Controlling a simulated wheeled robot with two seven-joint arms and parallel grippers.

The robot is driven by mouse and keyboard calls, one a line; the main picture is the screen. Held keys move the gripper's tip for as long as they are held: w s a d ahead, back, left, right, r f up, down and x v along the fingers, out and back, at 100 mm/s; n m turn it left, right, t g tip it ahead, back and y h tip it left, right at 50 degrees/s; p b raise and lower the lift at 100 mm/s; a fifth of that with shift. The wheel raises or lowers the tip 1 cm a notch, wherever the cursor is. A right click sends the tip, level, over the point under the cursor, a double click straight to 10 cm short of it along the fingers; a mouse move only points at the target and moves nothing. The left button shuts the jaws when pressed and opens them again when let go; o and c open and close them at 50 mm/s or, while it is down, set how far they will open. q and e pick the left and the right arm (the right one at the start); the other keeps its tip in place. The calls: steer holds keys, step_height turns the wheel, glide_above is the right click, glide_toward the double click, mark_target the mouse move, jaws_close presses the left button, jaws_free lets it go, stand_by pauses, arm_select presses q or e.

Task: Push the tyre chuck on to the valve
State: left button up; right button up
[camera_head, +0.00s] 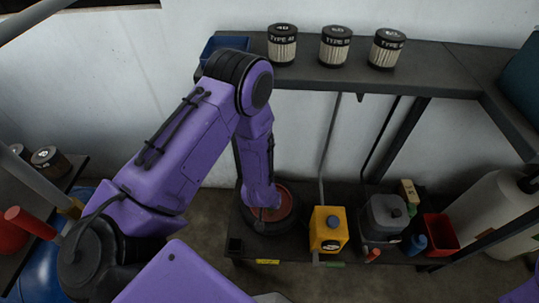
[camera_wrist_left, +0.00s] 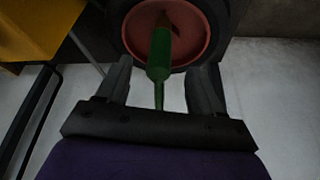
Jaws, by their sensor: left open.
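The wheel stands on the low shelf, with a black tyre (camera_head: 287,222) and a red hub (camera_head: 285,196), partly hidden by my left arm. In the left wrist view the red hub (camera_wrist_left: 195,30) and black tyre (camera_wrist_left: 221,45) fill the top. My left gripper (camera_wrist_left: 165,68) is open, its fingers pointing at the wheel. A green tapered piece (camera_wrist_left: 160,52) with a thin stem, possibly the tyre chuck, shows between the fingers with a gap on both sides. It overlaps the hub; I cannot tell whether it touches the valve, which I cannot make out. My right gripper is out of view.
Beside the wheel stand a yellow container (camera_head: 328,229), a grey can (camera_head: 384,215) and a red bin (camera_head: 441,233). The upper shelf (camera_head: 440,63) holds three filters (camera_head: 335,46) above the wheel. A sloping brace is at the right.

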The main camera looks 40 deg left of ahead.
arm_select(q)
steer(key=v, duration=0.4)
steer(key=shift+s+r+p, duration=0.1)
steer(key=shift+r+p, duration=0.15)
steer(key=shift+p, duration=0.1)
